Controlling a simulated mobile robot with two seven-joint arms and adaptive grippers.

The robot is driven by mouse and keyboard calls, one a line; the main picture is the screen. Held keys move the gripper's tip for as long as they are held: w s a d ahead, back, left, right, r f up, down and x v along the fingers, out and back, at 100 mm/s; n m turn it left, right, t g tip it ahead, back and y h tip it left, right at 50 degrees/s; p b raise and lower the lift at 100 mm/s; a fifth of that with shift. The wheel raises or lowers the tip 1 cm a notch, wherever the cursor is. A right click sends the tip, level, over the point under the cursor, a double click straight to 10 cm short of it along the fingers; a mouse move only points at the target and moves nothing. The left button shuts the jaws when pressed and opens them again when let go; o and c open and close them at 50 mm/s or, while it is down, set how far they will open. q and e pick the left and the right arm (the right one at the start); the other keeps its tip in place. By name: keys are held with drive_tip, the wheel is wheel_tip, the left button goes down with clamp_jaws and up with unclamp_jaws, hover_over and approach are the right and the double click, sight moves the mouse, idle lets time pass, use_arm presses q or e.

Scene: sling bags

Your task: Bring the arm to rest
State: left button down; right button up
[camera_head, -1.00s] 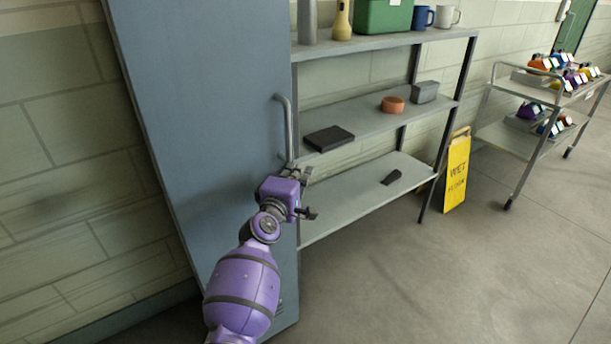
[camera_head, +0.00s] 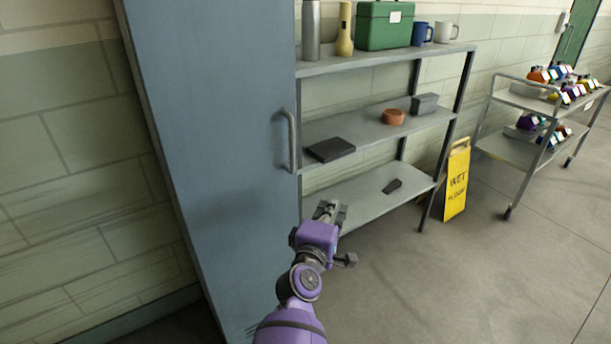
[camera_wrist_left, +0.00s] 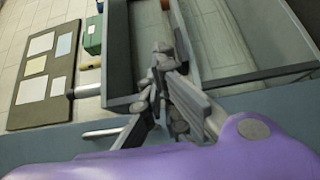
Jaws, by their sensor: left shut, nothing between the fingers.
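My left gripper (camera_head: 329,211) is shut and empty. In the head view it hangs low in front of the lower shelf's left end, below and right of the cabinet door's handle (camera_head: 289,140) and apart from it. My purple left arm comes up from the bottom edge. In the left wrist view the gripper's fingers (camera_wrist_left: 160,62) meet at their tips with nothing between them. My right gripper does not show.
A tall blue-grey cabinet (camera_head: 210,120) stands left of my arm. A metal shelf unit (camera_head: 370,207) holds a flask, a green box and mugs. A yellow wet-floor sign (camera_head: 455,180) and a cart (camera_head: 511,147) with sling bags stand right. The front floor is clear.

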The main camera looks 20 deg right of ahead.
use_arm(q)
drive_tip(key=s+a+f+m+y+p, duration=0.1)
drive_tip(key=s+a+f+m+y, duration=0.2)
drive_tip(key=a, duration=0.5)
drive_tip(key=s+a+f+m+g+y+p, duration=0.1)
drive_tip(key=s+a+f+m, duration=0.2)
drive_tip(key=s+a+f, duration=0.45)
drive_tip(key=s+a+f+m+y+p, duration=0.1)
drive_tip(key=s+a+f+m+y, duration=0.15)
drive_tip(key=a, duration=0.75)
drive_tip(key=s+a+f+m+g+y+p, duration=0.1)
drive_tip(key=s+a+f, duration=0.2)
drive_tip(key=s, duration=0.7)
drive_tip(key=s+a+f+m+g+y+p, duration=0.1)
drive_tip(key=s+a+f, duration=0.3)
drive_tip(key=s+a, duration=0.4)
drive_tip(key=s+a+f+m+g+y+p, duration=0.1)
drive_tip(key=s+a+f+g, duration=0.2)
drive_tip(key=s, duration=1.1)
drive_tip(key=a, duration=0.3)
drive_tip(key=shift+f+p, duration=0.25)
drive_tip(key=shift+p, duration=0.05)
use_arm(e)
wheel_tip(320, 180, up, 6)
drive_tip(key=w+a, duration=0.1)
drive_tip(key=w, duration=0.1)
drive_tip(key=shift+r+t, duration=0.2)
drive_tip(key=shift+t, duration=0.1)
use_arm(q)
drive_tip(key=shift+a, duration=0.1)
